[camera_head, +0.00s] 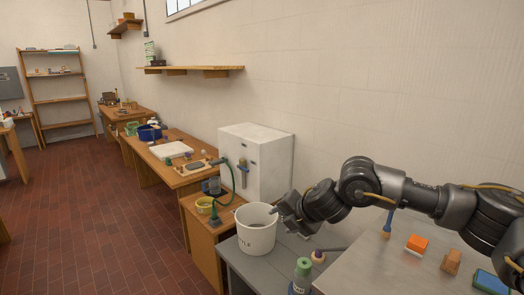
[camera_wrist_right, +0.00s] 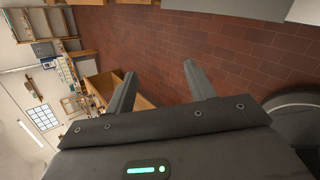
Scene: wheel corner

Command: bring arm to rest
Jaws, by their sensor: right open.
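My right arm (camera_head: 375,185) reaches in from the right in the head view, bent at a raised joint. My right gripper (camera_head: 281,208) is at its far end, beside and partly in front of the rim of a white bucket (camera_head: 256,236). From the head view I cannot tell whether it touches the bucket. In the right wrist view the two fingers of the gripper (camera_wrist_right: 159,70) stand wide apart, with nothing between them but the distant floor and furniture. My left gripper is in neither view.
An orange-topped block (camera_head: 417,244), a wooden block (camera_head: 451,261) and a blue item (camera_head: 490,282) lie on the light worktop (camera_head: 365,265). A green-capped bottle (camera_head: 303,270) stands on the grey bench. A white cabinet (camera_head: 270,160) stands behind the bucket. Open red floor (camera_head: 90,210) is at left.

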